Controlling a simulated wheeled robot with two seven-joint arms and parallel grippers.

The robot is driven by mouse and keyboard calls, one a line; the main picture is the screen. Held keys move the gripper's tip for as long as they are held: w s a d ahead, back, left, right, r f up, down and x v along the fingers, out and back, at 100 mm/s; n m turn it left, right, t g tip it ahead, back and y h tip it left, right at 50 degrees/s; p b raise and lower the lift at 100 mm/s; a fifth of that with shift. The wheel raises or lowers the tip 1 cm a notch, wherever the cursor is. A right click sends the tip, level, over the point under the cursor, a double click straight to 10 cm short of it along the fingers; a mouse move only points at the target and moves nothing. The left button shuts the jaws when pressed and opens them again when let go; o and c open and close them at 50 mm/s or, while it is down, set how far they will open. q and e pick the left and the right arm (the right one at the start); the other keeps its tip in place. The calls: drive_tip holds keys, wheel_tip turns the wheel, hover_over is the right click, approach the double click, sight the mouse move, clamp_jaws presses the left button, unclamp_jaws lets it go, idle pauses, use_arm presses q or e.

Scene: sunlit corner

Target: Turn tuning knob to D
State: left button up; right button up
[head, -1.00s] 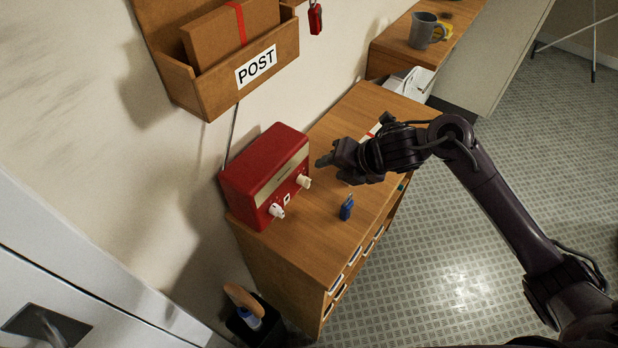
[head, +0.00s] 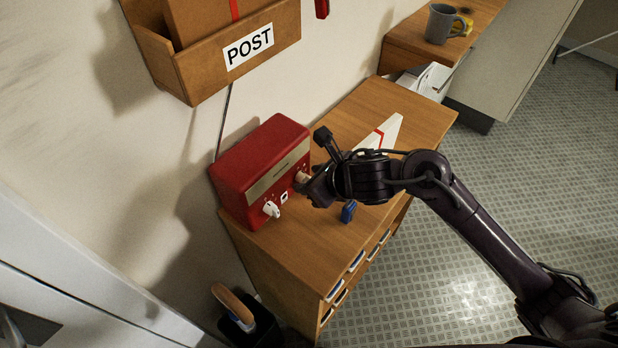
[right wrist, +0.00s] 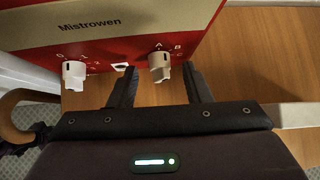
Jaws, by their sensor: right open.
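The red radio (head: 262,165) stands on the wooden cabinet against the wall. Its tuning knob (head: 301,178) is the right one of two pale knobs. In the right wrist view the tuning knob (right wrist: 160,64) has letters A, B and C around its top and right; its dark mark points up, near A. A D is not readable. My right gripper (head: 308,186) is at the knob in the head view. In the right wrist view its open fingers (right wrist: 160,76) stand on either side of the knob, with gaps. My left gripper is not in view.
The other knob (head: 271,209), with numbers, is left of the tuning knob. A blue object (head: 348,212) lies on the cabinet top (head: 395,100) below my right arm. A white item with a red stripe (head: 380,135) stands behind it. A POST box (head: 215,65) hangs above.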

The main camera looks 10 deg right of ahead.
drive_tip(key=shift+w+a+f, duration=0.25)
drive_tip(key=shift+f, duration=0.1)
drive_tip(key=shift+c, duration=0.2)
clamp_jaws()
drive_tip(key=shift+w+d+r+g+y+p, duration=0.2)
drive_tip(key=shift+g+y+p, duration=0.15)
drive_tip(key=shift+p, duration=0.3)
drive_tip(key=shift+f+m+g+y, duration=0.1)
drive_tip(key=shift+m+g+y, duration=0.15)
drive_tip(key=shift+m+y, duration=0.15)
drive_tip(key=shift+w+d+f+g, duration=0.1)
drive_tip(key=shift+f+g, duration=0.05)
drive_tip(key=shift+g, duration=0.25)
drive_tip(key=shift+f+m+g+y+b, duration=0.1)
drive_tip(key=shift+m+g+y+b, duration=0.2)
drive_tip(key=shift+m+y+b, duration=0.3)
drive_tip(key=shift+y, duration=0.25)
